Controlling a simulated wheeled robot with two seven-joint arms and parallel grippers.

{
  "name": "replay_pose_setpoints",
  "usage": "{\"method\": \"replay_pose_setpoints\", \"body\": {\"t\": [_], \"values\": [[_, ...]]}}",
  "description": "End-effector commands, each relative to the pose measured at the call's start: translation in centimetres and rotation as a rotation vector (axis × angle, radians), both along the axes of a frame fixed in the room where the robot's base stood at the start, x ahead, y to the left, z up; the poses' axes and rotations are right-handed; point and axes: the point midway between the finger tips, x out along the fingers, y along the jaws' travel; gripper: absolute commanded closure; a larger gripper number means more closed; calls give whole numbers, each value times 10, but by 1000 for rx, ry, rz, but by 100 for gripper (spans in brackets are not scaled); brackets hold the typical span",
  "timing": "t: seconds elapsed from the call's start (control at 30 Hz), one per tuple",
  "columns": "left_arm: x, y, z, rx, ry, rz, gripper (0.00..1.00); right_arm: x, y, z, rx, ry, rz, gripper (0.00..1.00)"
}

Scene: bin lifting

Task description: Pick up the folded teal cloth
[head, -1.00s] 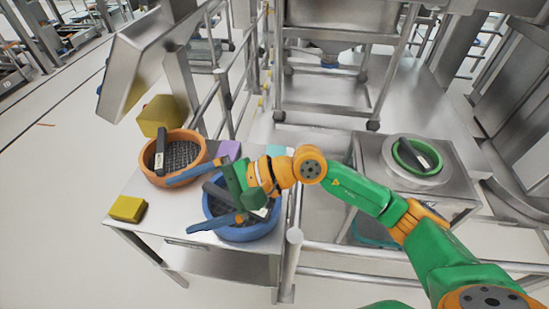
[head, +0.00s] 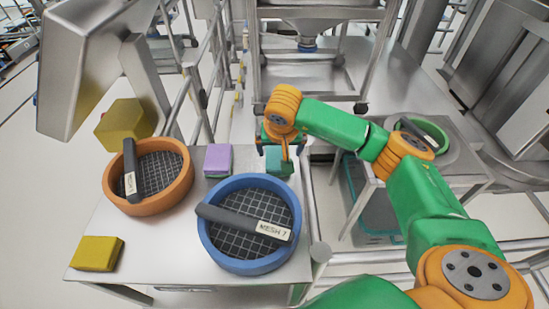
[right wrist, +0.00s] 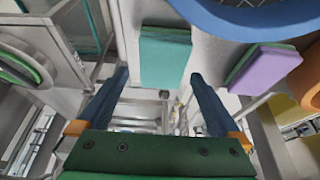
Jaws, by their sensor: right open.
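The folded teal cloth (head: 279,164) lies on the steel table's far right part, just behind the blue sieve. It also shows in the right wrist view (right wrist: 165,60), between the two dark blue fingers. My right gripper (head: 284,150) is open and empty, with its fingers pointing down over the cloth. It partly hides the cloth in the head view. I cannot tell whether the fingertips touch it. My left gripper is not in view.
A blue sieve (head: 286,262) labelled MESH 7 stands in front of the cloth. A folded purple cloth (head: 217,160) lies to the left. An orange sieve (head: 184,188) and a yellow folded cloth (head: 96,254) are farther left. A green sieve (head: 436,133) stands on the right-hand station.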

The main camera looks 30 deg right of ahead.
Motion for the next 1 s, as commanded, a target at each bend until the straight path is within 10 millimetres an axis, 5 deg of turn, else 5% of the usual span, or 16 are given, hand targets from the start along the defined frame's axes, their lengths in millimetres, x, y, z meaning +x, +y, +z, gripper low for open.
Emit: {"method": "replay_pose_setpoints", "body": {"t": [0.23,0.83,1.0], "values": [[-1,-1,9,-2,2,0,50,17,-6,-37,1,2,0,0],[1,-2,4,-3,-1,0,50,18,-7,-44,1,0,0,0],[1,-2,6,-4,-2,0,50,18,-7,-42,1,0,0,46]]}}
